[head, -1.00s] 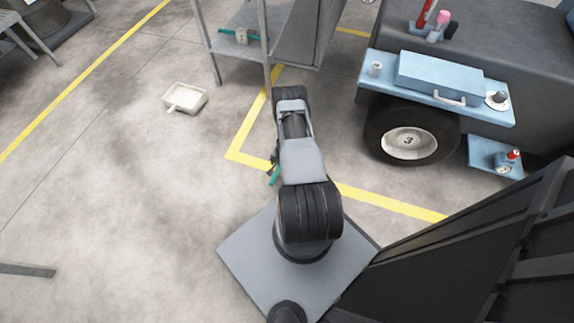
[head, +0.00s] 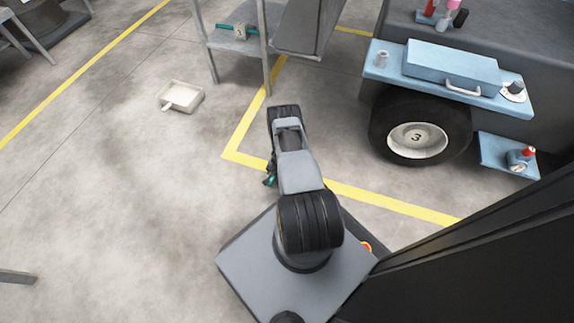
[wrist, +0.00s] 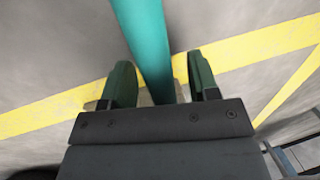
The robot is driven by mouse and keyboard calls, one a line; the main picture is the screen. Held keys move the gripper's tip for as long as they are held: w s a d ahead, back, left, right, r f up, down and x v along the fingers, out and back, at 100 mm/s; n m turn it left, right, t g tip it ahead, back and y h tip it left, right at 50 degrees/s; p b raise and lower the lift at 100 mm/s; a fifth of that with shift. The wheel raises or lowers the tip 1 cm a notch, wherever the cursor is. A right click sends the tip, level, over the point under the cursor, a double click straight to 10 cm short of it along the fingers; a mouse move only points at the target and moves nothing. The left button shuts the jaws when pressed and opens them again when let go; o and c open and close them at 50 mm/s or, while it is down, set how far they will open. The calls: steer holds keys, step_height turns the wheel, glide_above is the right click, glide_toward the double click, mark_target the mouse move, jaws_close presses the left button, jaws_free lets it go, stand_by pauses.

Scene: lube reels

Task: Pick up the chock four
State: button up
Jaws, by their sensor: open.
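In the wrist view a teal rod (wrist: 150,45) runs down from the top edge between the two green fingers of my gripper (wrist: 160,85). A pale block (wrist: 147,98) shows at its lower end, partly hidden by the gripper body. The fingers are apart, with gaps beside the rod; I see no grip on it. In the head view a small teal patch (head: 269,181) shows beside my arm, low over the floor; the gripper is mostly hidden there. Another teal bar with a pale block (head: 238,31) lies on the grey shelf. No number four is readable on either.
A white tray (head: 182,96) lies on the floor. A dark panel (head: 460,270) fills the lower right. The left floor is mostly clear.

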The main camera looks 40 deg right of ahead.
steer(key=shift+w+f, duration=0.1)
steer(key=shift+f, duration=0.55)
jaws_close()
steer(key=shift+r, duration=0.1)
